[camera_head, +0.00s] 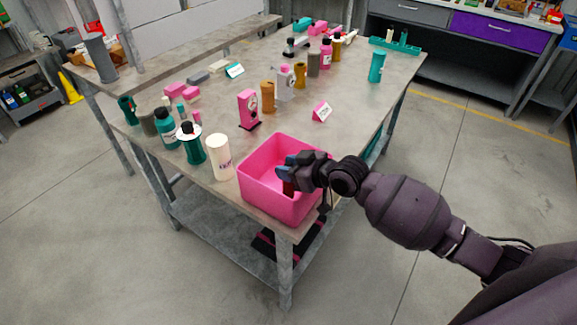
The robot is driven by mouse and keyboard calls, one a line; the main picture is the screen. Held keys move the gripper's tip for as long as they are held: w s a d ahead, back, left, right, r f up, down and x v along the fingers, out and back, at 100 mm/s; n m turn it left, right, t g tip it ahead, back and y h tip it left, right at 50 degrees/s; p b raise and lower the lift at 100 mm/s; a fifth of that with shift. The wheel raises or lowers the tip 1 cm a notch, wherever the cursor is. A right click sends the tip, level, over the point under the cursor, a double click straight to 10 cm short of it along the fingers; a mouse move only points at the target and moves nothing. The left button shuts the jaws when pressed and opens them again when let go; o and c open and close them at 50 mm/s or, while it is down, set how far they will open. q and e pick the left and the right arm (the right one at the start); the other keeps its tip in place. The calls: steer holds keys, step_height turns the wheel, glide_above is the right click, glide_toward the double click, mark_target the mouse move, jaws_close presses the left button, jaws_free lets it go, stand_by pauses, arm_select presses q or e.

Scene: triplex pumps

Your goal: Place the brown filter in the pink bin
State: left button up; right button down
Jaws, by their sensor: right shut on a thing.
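The pink bin (279,208) stands at the near corner of the grey table, open side up. My right gripper (288,171) reaches in from the right over the bin. It is shut on the brown filter (288,188), which shows only as a small brown piece below the bluish fingertips. The filter is at or inside the bin's opening; whether it touches the bin floor cannot be told. The rest of the filter is hidden by the gripper. My left gripper is not in view.
Another brown cylinder (268,96) stands farther back.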

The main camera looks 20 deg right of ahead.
steer(key=shift+f, duration=0.45)
steer(key=c, duration=0.8)
jaws_free()
steer(key=shift+o, duration=0.2)
